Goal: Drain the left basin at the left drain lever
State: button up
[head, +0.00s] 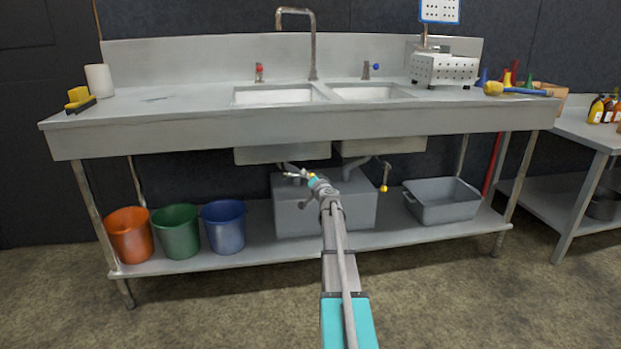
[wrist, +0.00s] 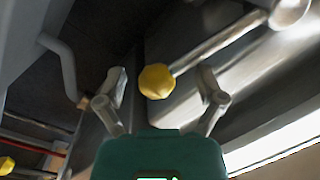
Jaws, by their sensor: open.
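The left basin (head: 273,96) is sunk in the steel counter, and its underside (head: 282,154) shows below the counter front. The left drain lever is a metal rod with a yellow knob (wrist: 157,81); in the wrist view the rod runs up and right from the knob. My gripper (wrist: 161,88) is open, with one finger on each side of the knob. Contact cannot be told, but dark gaps show beside the knob. In the head view my gripper (head: 310,186) is under the left basin, and it mostly hides the lever.
The right drain lever's yellow knob (head: 384,188) hangs to the right under the right basin (head: 372,92). A grey box (head: 355,213) stands on the lower shelf below the drains. Several buckets, including a blue one (head: 223,226), stand left; a grey tub (head: 443,203) stands right.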

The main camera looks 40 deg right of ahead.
jog(key=shift+w, duration=0.1)
grip_shut()
dwell(0.5)
jog(key=shift+f, duration=0.15)
